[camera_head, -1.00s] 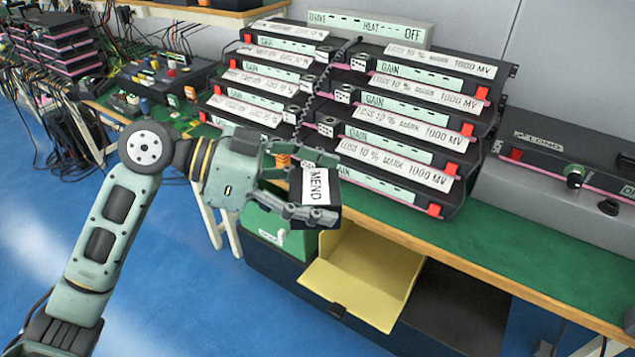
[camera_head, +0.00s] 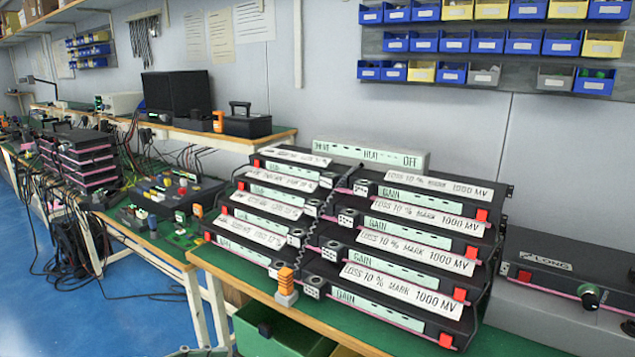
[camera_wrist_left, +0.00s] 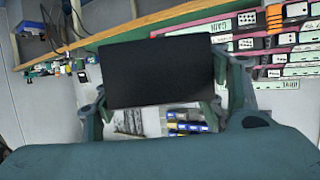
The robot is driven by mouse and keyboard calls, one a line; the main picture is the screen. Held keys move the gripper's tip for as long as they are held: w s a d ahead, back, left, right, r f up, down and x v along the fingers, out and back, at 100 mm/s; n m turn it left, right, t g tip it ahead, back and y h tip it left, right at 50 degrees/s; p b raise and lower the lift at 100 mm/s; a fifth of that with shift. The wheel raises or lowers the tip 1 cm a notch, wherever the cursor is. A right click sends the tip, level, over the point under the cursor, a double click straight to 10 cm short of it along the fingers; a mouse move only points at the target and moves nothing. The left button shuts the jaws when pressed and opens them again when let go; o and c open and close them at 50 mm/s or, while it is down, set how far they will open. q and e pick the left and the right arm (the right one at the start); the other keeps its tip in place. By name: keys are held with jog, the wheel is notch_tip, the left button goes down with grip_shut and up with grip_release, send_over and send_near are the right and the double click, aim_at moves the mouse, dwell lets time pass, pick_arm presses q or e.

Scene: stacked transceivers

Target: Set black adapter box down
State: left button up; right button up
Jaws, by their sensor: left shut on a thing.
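The black adapter box (camera_wrist_left: 158,72) shows in the left wrist view as a plain dark block. My left gripper (camera_wrist_left: 157,85) is shut on it, with a finger along each side. In the head view the box and the gripper's fingers are out of sight; only a small grey-green piece of my arm shows at the bottom edge. What lies directly beneath the box cannot be told. My right gripper is in neither view.
Stacked transceivers (camera_head: 400,262) fill the middle of the green bench (camera_head: 215,258). A small orange item (camera_head: 287,282) stands at their front. A green bin (camera_head: 285,338) is below the bench edge. A grey unit (camera_head: 560,268) stands right. A back shelf (camera_head: 225,138) holds black cases.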

pick_arm(q)
jog(key=shift+n+t+y, duration=0.3)
jog(key=shift+n+t, duration=0.3)
jog(key=shift+s+a+f, duration=0.25)
jog(key=shift+s+a, duration=0.2)
jog(key=shift+a, duration=0.15)
jog(key=shift+s+a+f, duration=0.3)
jog(key=shift+s+a, duration=0.15)
jog(key=shift+a, duration=0.15)
jog(key=shift+s+a+f, duration=0.25)
jog(key=shift+s+a, duration=0.2)
jog(key=shift+a, duration=0.15)
jog(key=shift+f, duration=0.1)
